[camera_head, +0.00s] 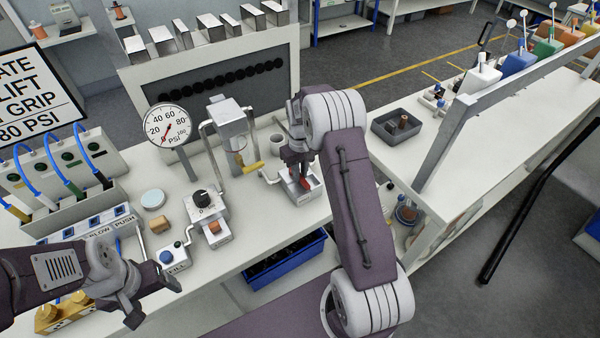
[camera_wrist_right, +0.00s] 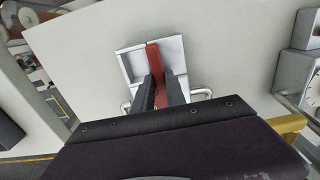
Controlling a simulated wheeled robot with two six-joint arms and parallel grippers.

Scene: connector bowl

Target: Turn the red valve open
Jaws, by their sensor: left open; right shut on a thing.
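The red valve handle (camera_head: 305,183) sits on a small white and grey block on the bench, partly hidden by my right gripper (camera_head: 297,172). In the right wrist view the red handle (camera_wrist_right: 154,58) stands as a narrow upright bar between the dark fingers of my right gripper (camera_wrist_right: 160,92), which is shut on it. Its far end reaches past the fingers over the grey block (camera_wrist_right: 135,62). My left gripper (camera_head: 152,294) is open and empty at the lower left, near the bench's front edge and the FILL box (camera_head: 173,260).
A pressure gauge (camera_head: 167,125) with a red needle stands left of a clear-windowed press (camera_head: 230,125). A white cup (camera_head: 277,143) is close behind the valve. A dark tray (camera_head: 397,127) lies to the right. A blue bin (camera_head: 286,262) is below the bench front.

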